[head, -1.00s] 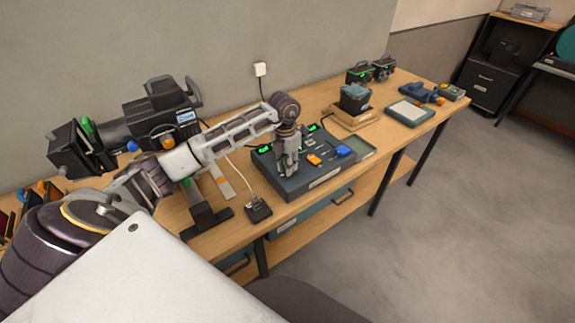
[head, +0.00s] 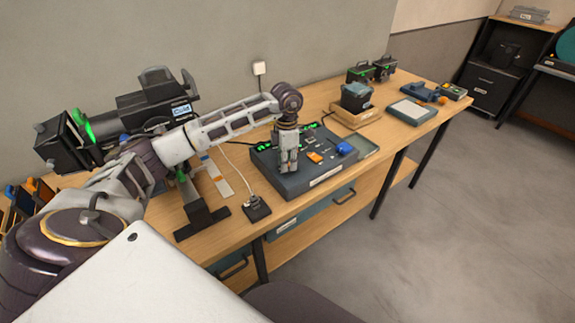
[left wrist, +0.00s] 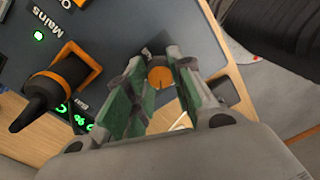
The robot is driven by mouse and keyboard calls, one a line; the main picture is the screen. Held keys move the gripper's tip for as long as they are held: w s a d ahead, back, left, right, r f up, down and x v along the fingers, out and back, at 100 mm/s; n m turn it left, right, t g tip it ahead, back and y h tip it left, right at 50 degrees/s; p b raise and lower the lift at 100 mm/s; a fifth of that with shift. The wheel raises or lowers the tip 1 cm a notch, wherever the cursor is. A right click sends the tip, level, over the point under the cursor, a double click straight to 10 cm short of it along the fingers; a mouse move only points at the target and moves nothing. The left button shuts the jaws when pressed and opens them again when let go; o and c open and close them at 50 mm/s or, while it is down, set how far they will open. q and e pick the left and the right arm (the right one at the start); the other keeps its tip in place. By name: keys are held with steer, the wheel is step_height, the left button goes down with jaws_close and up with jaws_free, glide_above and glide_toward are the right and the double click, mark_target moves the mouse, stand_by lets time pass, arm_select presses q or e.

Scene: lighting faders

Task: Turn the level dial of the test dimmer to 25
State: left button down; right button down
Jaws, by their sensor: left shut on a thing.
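The dark grey control box (head: 322,175) with green displays lies on the wooden bench in the head view. My left gripper (head: 288,168) points down onto the near left part of its top. In the left wrist view, an orange round dial top with a dark mark (left wrist: 160,77) sits between the green-padded fingers of the left gripper (left wrist: 160,88), which is shut on it. The fingers hide the dial in the head view. A green percent readout (left wrist: 80,117) is partly covered, so its number cannot be read. My right gripper is out of view.
An orange and black lever (left wrist: 52,88) stands close to the fingers, near a "Mains" label and green lamp. A large black lamp (head: 120,120) stands left, behind my arm. A small black socket (head: 257,208) lies in front.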

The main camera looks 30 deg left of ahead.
arm_select(q)
steer(key=shift+m+b, duration=0.35)
steer(key=shift+m, duration=0.45)
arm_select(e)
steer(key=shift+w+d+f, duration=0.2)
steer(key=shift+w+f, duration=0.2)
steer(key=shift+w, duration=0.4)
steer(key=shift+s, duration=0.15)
arm_select(q)
steer(key=c, duration=1.7)
jaws_free()
steer(key=o, duration=0.5)
steer(key=shift+w+r, duration=0.1)
steer(key=shift+r, duration=0.5)
step_height(320, 180, up, 11)
steer(key=shift+w+a, duration=0.15)
steer(key=shift+a, duration=0.1)
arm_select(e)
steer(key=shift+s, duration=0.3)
arm_select(q)
steer(key=shift+f, duration=0.1)
